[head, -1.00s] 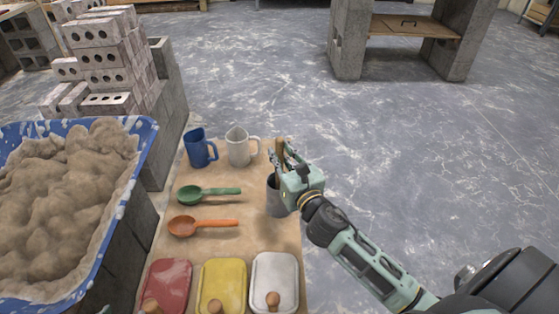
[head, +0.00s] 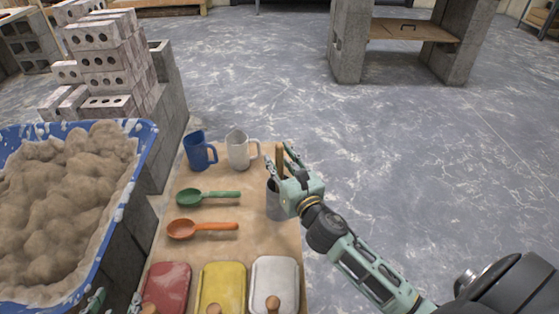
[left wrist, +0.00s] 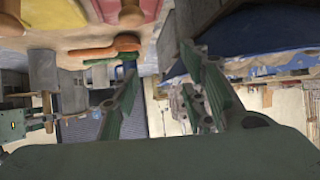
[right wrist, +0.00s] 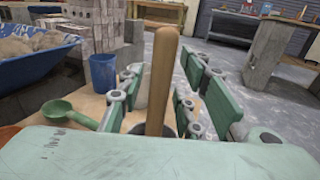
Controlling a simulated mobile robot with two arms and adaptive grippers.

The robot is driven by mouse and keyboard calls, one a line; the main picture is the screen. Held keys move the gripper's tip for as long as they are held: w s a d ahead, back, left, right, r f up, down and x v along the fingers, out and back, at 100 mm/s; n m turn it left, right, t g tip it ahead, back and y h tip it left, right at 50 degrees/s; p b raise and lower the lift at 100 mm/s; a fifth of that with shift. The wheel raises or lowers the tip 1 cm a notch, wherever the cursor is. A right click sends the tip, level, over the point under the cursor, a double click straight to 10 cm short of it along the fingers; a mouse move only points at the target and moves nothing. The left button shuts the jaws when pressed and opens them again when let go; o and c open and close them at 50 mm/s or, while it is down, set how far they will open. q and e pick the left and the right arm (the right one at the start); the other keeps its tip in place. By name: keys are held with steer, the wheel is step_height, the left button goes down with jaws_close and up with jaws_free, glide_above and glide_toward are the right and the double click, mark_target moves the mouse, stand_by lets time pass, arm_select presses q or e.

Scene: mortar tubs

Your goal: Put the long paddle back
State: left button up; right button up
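The long paddle shows as an upright wooden handle (right wrist: 161,80) in the right wrist view, and its top shows in the head view (head: 280,154). It stands in a grey cup (head: 274,204) at the right edge of the board; its lower end is hidden inside. My right gripper (head: 280,163) is open at the cup's mouth. In the right wrist view its fingers (right wrist: 158,98) stand either side of the handle with gaps. My left gripper (left wrist: 160,85) is open and empty; only its fingertips (head: 115,302) show at the head view's bottom left.
On the board (head: 258,200) are a blue mug (head: 198,152), a white mug (head: 238,151), a green scoop (head: 190,196) and an orange scoop (head: 182,229). Red, yellow and white lidded boxes (head: 274,278) line the front. A blue mortar tub (head: 148,150) stands left. Floor right is clear.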

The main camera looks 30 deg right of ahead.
stand_by(0.3)
steer(key=shift+r, duration=0.15)
steer(key=s, duration=0.6)
steer(key=shift+s+a+p, duration=0.15)
steer(key=shift+a+p, duration=0.05)
steer(key=shift+p, duration=0.1)
steer(key=s+m+g+h, duration=0.1)
steer(key=s+m, duration=0.5)
steer(key=m, duration=0.3)
arm_select(q)
steer(key=shift+s+a+f, duration=0.1)
steer(key=shift+s+f, duration=0.1)
steer(key=shift+f, duration=0.05)
arm_select(e)
steer(key=s+a+f+m+g+y, duration=0.2)
steer(key=a+m, duration=0.4)
steer(key=m, duration=0.6)
steer(key=s+a+f+m+g+y, duration=0.2)
steer(key=a+m, duration=0.4)
steer(key=m, duration=0.5)
steer(key=shift+s+a+f+m+g, duration=0.15)
steer(key=shift+s+f+m+g, duration=0.25)
steer(key=shift+s+f+g, duration=0.55)
steer(key=shift+s+r, duration=0.1)
steer(key=shift+s, duration=0.05)
